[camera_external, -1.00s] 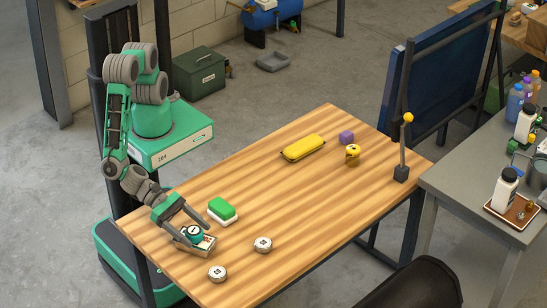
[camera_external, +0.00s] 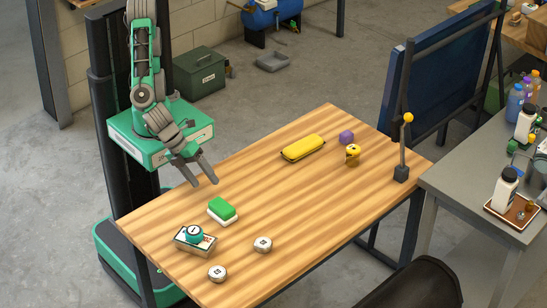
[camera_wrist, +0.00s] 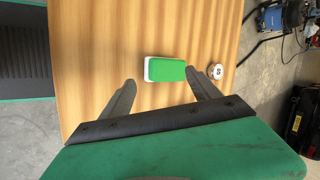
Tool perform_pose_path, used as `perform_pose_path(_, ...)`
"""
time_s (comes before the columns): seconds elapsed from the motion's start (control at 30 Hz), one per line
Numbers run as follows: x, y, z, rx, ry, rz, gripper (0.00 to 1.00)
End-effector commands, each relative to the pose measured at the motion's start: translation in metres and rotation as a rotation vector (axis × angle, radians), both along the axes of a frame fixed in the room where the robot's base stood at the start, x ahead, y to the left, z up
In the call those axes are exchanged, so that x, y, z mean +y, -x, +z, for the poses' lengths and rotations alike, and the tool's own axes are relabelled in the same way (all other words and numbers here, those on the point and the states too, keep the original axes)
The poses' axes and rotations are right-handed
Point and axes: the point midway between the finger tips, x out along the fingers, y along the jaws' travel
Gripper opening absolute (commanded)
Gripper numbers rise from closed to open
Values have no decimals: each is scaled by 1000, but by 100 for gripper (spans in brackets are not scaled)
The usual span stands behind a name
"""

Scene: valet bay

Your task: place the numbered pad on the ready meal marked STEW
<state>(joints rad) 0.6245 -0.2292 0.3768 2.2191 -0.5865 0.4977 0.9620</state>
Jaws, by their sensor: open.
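A teal round pad with a white numbered top (camera_external: 194,233) sits on a small flat box (camera_external: 208,247) with a pale printed lid, near the table's front left edge. The box looks like the ready meal, but its print is too small to read. The pad rests on the lid, apart from my gripper. My gripper (camera_external: 205,183) is open and empty, raised above the table's left edge, behind the box. In the wrist view my gripper's open fingers (camera_wrist: 160,79) point toward the table, with nothing between them. Neither pad nor box is identifiable in that view.
A green-and-white block (camera_external: 222,209) lies just behind the box; it also shows in the wrist view (camera_wrist: 168,70). Two white marked discs (camera_external: 217,273) (camera_external: 262,244) lie nearby. The table's middle is clear.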

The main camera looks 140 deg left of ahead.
Motion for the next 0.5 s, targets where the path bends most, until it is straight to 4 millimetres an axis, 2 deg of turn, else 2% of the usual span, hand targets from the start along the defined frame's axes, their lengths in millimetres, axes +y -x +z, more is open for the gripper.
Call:
perform_pose_path(0.03,25,10,17,-13,164,233,71)
perform_pose_path(0.1,46,31,36,-21,369,534,71)
perform_pose_path(0.2,64,60,60,-32,566,864,71)
perform_pose_path(0.33,73,83,75,-38,679,1085,71)
perform_pose_path(0.5,73,87,77,-37,697,1123,71)
